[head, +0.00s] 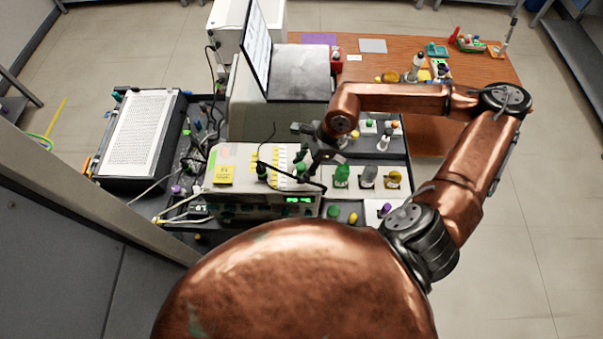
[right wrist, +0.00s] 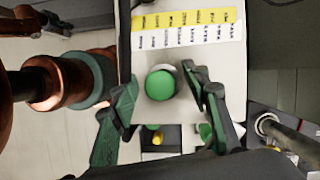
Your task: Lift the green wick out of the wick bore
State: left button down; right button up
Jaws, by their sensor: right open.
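The green wick (right wrist: 160,85) shows in the right wrist view as a round green top on the pale top face of the instrument. A white rim behind it, at its upper right, may be the wick bore (right wrist: 174,68); the rest of the bore is hidden. My right gripper (right wrist: 164,82) is open, with one finger on each side of the wick and a gap to each. In the head view, my right gripper (head: 312,157) is over the right part of the instrument (head: 240,190); the wick is hard to tell there. My left gripper is not in view.
A laptop (head: 258,45) stands behind. Cables lie at the left. A white perforated unit (head: 145,135) is at far left.

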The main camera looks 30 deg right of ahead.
grip_shut()
dwell(0.5)
